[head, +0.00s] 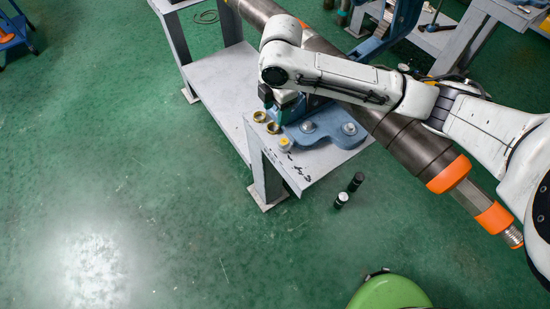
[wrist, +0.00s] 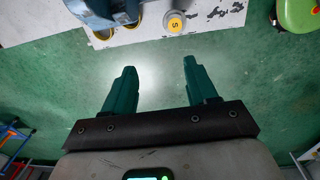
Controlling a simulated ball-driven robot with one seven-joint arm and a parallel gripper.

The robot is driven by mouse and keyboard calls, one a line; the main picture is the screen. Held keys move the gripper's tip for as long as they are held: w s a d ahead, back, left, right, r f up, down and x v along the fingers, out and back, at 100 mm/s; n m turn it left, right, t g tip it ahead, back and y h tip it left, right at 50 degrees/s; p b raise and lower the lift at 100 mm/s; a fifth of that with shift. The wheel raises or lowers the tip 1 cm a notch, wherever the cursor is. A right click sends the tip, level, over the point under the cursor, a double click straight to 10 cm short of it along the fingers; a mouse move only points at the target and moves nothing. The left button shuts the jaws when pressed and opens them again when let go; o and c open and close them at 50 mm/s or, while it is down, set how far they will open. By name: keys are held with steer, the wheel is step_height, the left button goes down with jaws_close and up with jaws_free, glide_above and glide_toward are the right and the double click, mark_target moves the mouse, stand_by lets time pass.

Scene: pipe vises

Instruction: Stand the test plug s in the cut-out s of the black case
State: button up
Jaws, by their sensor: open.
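A small plug with a yellow top and a dark mark like an S (wrist: 175,23) stands on the grey metal table in the wrist view. In the head view the white and yellow plug (head: 284,144) is near the table's front edge, beside the blue vise base. My gripper (wrist: 157,78) is open, its two green fingers wide apart with nothing between them. The plug lies beyond the fingertips, apart from them. In the head view my gripper (head: 274,108) is partly hidden by my arm. I cannot make out the black case in either view.
Two brass rings (head: 266,122) lie on the table (head: 312,170) near the plug. The blue vise (head: 325,128) and a long dark pipe (head: 400,135) with orange bands are close by. A green rounded object (head: 392,293) is at the bottom.

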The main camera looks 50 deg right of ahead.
steer(key=s+d+f, duration=0.1)
steer(key=s+f, duration=0.1)
steer(key=s, duration=0.1)
glide_above(284, 141)
steer(key=shift+g, duration=0.3)
steer(key=f, duration=0.4)
steer(key=shift+s+f, duration=0.2)
steer(key=shift+f, duration=0.05)
steer(key=shift+w+f, duration=0.15)
steer(key=shift+f, duration=2.85)
jaws_close()
